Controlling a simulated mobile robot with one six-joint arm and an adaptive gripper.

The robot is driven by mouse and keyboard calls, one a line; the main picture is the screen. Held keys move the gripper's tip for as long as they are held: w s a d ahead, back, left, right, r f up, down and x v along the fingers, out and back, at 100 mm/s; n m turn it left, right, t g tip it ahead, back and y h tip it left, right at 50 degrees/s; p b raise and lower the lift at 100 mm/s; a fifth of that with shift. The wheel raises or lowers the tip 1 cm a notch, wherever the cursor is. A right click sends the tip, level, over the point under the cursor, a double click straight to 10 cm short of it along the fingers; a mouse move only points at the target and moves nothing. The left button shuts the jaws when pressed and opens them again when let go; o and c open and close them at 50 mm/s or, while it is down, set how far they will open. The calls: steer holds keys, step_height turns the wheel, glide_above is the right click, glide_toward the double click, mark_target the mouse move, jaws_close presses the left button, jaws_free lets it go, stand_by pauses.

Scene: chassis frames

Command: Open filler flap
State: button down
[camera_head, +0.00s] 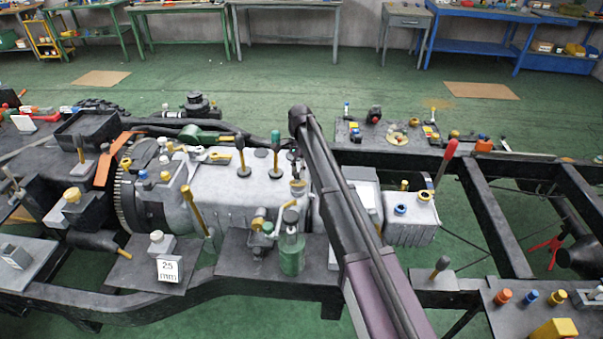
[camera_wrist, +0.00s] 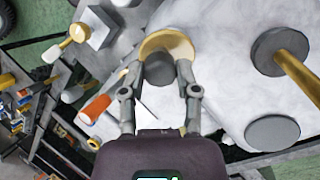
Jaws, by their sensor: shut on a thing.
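In the wrist view, a round yellow piece with a dark grey knob (camera_wrist: 160,72) sits on the pale grey engine casing; it looks like the filler flap, but no hinge shows. My gripper (camera_wrist: 164,82) has its two fingers on either side of the knob and is shut on it. In the head view, my gripper is small near the right end of the engine casing (camera_head: 235,190), largely hidden by my arm. The flap's opening and how far it is turned or lifted cannot be told.
A dark grey knob with a yellow stem (camera_wrist: 280,52) stands right of my gripper, with a flat grey disc (camera_wrist: 272,133) below it. An orange-capped cylinder (camera_wrist: 95,108) lies left. In the head view, a green bottle (camera_head: 291,252) stands before the casing, and dark chassis rails (camera_head: 490,215) run right.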

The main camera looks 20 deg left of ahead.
steer(key=shift+w+d, duration=0.15)
steer(key=shift+c, duration=1.7)
jaws_free()
